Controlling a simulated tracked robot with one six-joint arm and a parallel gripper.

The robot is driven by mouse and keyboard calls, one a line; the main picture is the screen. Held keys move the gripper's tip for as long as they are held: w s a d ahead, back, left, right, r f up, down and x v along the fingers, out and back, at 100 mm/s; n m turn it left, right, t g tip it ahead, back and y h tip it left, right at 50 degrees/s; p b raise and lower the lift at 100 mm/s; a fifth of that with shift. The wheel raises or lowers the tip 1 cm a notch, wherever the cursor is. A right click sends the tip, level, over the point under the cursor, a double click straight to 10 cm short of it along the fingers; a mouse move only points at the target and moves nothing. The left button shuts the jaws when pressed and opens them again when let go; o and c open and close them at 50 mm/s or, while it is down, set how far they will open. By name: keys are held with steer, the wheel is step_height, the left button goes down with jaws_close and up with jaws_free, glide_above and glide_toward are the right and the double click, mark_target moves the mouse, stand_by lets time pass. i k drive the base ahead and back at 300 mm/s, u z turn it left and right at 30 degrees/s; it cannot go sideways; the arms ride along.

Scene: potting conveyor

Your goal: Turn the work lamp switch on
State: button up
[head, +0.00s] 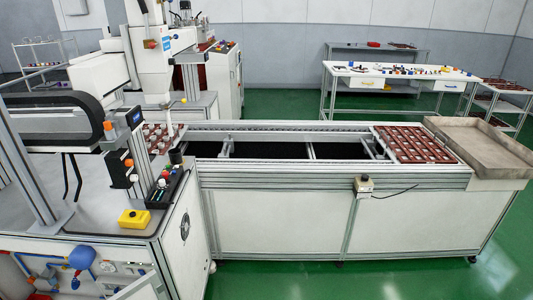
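I cannot make out a work lamp or a switch that is clearly its own. A small beige box (364,185) with a dark top and a black cable is fixed to the conveyor's front rail. A black control panel (168,190) with several coloured knobs and buttons stands at the left end of the conveyor. A yellow box (134,218) with a dark spot on top sits on the corner of the left bench. The on or off state of these controls is too small to tell. My gripper is not recognisable in this view.
The conveyor frame (270,180) runs across the middle, with a brown tray of parts (413,145) and a beige bin (480,150) at its right end. A white machine arm (150,55) stands at the left. Green floor (300,270) is clear in front.

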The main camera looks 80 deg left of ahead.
mark_target(133, 178)
steer(key=u, duration=3.7)
steer(key=i, duration=1)
